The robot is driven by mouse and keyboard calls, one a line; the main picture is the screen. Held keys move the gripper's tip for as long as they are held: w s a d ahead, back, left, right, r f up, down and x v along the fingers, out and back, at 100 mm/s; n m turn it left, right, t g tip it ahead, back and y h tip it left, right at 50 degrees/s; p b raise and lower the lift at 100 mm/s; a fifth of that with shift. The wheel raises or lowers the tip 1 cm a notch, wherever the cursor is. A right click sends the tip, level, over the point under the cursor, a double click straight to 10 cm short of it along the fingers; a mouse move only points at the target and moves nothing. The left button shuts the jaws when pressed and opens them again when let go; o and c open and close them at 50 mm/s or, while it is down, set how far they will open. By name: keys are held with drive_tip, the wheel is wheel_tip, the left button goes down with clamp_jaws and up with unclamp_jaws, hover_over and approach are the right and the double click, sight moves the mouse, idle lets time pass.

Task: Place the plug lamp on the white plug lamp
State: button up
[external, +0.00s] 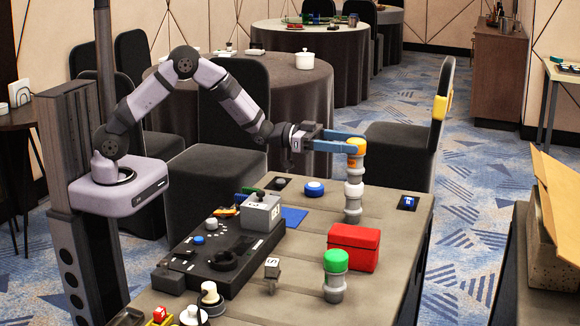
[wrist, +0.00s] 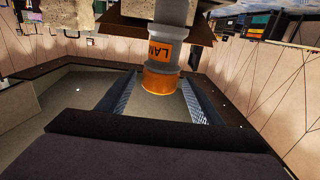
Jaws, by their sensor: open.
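An orange-topped plug lamp (external: 356,147) stands upright at the top of a pale grey-white column (external: 352,205) on the table; the column looks like a second lamp under it, but I cannot clearly see the joint. My gripper (external: 352,142) is open at the orange top, its blue fingers on either side. In the wrist view, the orange cap (wrist: 160,82) and its label lie between my two fingers, with a visible gap at each side. A green-topped plug lamp (external: 335,261) stands apart, nearer the front.
A red box (external: 353,248) stands close to the column's front. A black control panel (external: 222,255) with a grey box (external: 261,212) lies to the left. A blue button (external: 314,188) sits behind. The table's right end is mostly clear.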

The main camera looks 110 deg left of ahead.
drive_tip(key=s, duration=0.6)
drive_tip(key=shift+s+b, duration=0.25)
drive_tip(key=shift+b, duration=0.15)
